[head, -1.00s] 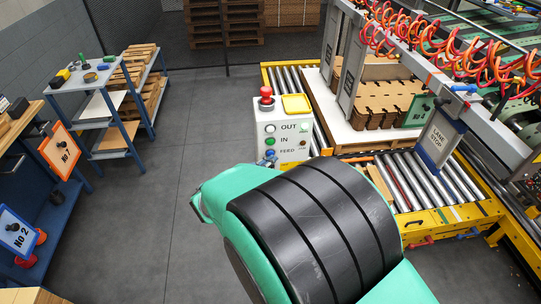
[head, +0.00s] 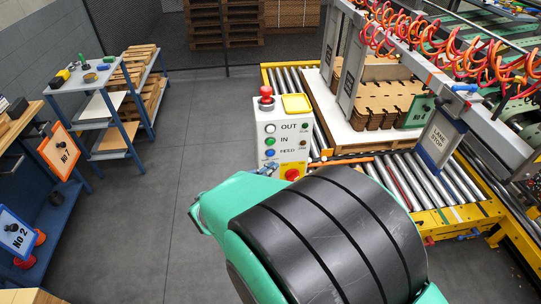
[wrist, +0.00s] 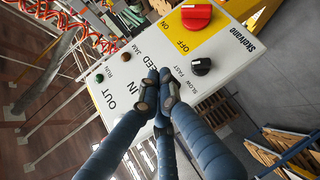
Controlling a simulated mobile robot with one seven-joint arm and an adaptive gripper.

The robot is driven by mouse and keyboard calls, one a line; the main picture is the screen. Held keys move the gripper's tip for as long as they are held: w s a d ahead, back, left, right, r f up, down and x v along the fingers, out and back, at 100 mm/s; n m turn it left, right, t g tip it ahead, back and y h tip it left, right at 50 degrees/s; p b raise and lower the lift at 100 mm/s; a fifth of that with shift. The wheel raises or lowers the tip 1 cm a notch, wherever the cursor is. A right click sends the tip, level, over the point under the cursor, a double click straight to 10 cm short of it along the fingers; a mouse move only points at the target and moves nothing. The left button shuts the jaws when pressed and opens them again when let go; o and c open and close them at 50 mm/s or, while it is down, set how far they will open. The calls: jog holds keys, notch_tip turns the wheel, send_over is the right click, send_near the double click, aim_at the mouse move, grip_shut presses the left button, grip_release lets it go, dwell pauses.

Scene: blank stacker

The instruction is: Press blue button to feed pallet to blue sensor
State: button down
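The control box (head: 282,140) stands beside the roller conveyor; its blue button (head: 270,153) is beside the FEED label. My gripper (head: 268,168) has its tips just below the blue button in the head view; contact cannot be told. In the wrist view the blue fingers (wrist: 158,95) are together and empty over the FEED label, hiding the blue button. The pallet (head: 355,148) lies on the rollers under a white sheet with cut brown blanks (head: 385,105). A small blue part (head: 468,236) is on the conveyor's yellow front edge; whether it is the blue sensor is unclear.
The box also carries a red emergency knob (head: 266,93), a white OUT button (head: 270,128) and a green IN button (head: 270,141). A red switch (wrist: 196,16) and black speed knob (wrist: 201,66) show in the wrist view. Floor to the left is clear up to the shelf (head: 107,105).

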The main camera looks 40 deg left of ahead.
jog(key=shift+s+d, duration=0.9)
jog(key=shift+d, duration=0.05)
dwell(1.3)
jog(key=w+d+r+m+g+h, duration=0.2)
jog(key=w+d+r+m, duration=0.15)
jog(key=d, duration=0.55)
jog(key=w+d+r+m+g+h, duration=0.1)
jog(key=w+d+r+m+h, duration=0.25)
jog(key=d, duration=0.55)
jog(key=d+r+m+g, duration=0.1)
jog(key=d+r+g, duration=0.15)
jog(key=d, duration=0.65)
jog(key=d+r+m+g, duration=0.2)
jog(key=d+r, duration=0.2)
jog(key=d, duration=0.6)
jog(key=s+d+r+m+g, duration=0.2)
jog(key=s+d, duration=0.2)
jog(key=d, duration=0.3)
jog(key=s+d+r+m+g, duration=0.15)
jog(key=s+d, duration=0.25)
jog(key=d, duration=0.4)
jog(key=s+d+r+m+y, duration=0.2)
jog(key=s+d+m, duration=0.1)
jog(key=s, duration=0.3)
jog(key=s+d+r+m+t+y, duration=0.1)
jog(key=s+d+m+y, duration=0.2)
jog(key=s, duration=0.4)
jog(key=shift+d+r, duration=0.3)
jog(key=shift+r, duration=0.1)
